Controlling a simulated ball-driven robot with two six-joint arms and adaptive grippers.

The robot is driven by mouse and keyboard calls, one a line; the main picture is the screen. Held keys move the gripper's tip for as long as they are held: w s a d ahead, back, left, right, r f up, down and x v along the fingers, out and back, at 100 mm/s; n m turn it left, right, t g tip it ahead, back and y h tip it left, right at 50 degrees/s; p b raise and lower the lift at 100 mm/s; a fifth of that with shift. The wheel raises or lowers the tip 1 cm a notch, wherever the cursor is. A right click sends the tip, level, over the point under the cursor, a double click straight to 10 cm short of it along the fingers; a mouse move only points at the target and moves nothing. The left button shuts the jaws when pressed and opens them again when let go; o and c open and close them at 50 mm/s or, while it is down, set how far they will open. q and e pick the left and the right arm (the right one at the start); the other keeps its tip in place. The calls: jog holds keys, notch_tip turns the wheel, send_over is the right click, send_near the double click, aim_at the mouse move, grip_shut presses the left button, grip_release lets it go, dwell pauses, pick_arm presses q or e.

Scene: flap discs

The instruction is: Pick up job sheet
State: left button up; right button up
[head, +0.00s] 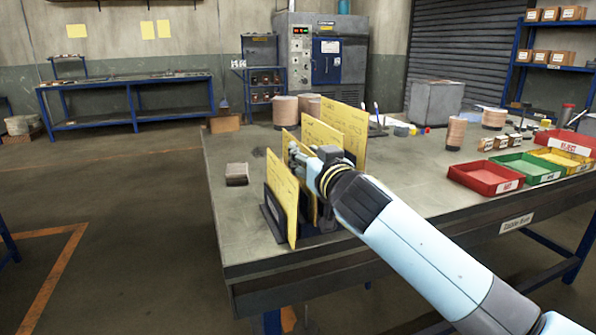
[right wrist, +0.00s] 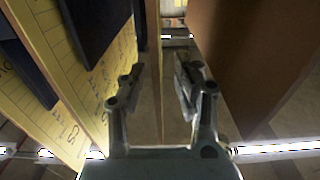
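Several yellow job sheets stand upright in a dark rack (head: 270,222) on the near left part of the workbench. The front sheet (head: 282,195) faces me, and taller sheets (head: 349,124) stand behind it. My right gripper (head: 298,156) is down among the sheets, just behind the front one, its fingers partly hidden. In the right wrist view the gripper (right wrist: 158,76) is open. A thin sheet seen edge-on (right wrist: 154,60) stands between its fingers, with visible gaps. A written yellow sheet (right wrist: 45,75) lies to the left and a brown one (right wrist: 255,60) to the right. My left gripper is not in view.
The workbench (head: 228,240) also holds red (head: 486,178), green (head: 527,167) and yellow trays at right. A small dark stack (head: 237,173) lies left of the rack. Disc stacks (head: 285,111) stand behind. The bench middle right of the rack is mostly clear.

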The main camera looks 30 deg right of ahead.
grip_shut()
dwell(0.3)
jog(key=shift+r, duration=0.55)
notch_tip(320, 180, up, 17)
jog(key=p, duration=0.3)
